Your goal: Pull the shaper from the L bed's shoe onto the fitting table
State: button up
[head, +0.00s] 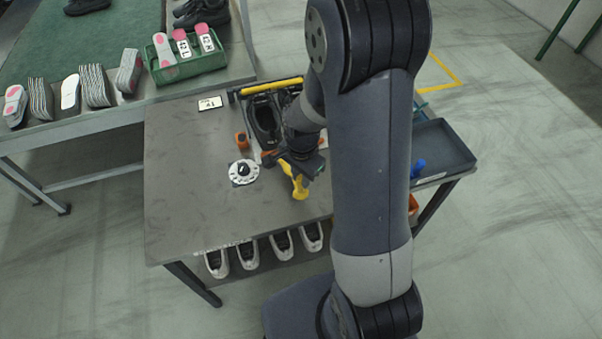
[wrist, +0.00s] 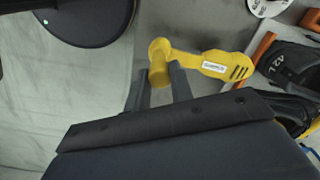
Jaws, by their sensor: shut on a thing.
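My gripper (wrist: 160,82) is shut on the knob end of a yellow shaper (wrist: 213,64). The shaper also shows in the head view (head: 299,184), over the fitting table (head: 190,190) in front of the beds. It is clear of the shoe; I cannot tell whether it touches the tabletop. A dark shoe marked 42 L (wrist: 291,64) sits in an orange-edged bed at the right of the wrist view. In the head view a black shoe (head: 264,122) lies in the bed, and my arm hides what is right of it.
A white dial with a black knob (head: 243,172) and an orange block (head: 241,141) stand left of the beds. A dark tray (head: 442,146) is at the right. Several shoes (head: 248,255) sit below the tabletop. The table's left part is clear.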

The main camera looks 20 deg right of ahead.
aim_at(301, 189)
jog(key=shift+f+b, duration=2.2)
jog(key=shift+f, duration=1.3)
jog(key=o, duration=0.9)
jog(key=shift+r, duration=0.1)
jog(key=shift+r+p, duration=3.3)
jog(key=shift+r, duration=1.15)
jog(key=shift+f, duration=0.1)
notch_tip(301, 189, down, 9)
jog(key=b, duration=0.6)
jog(key=shift+r, duration=0.2)
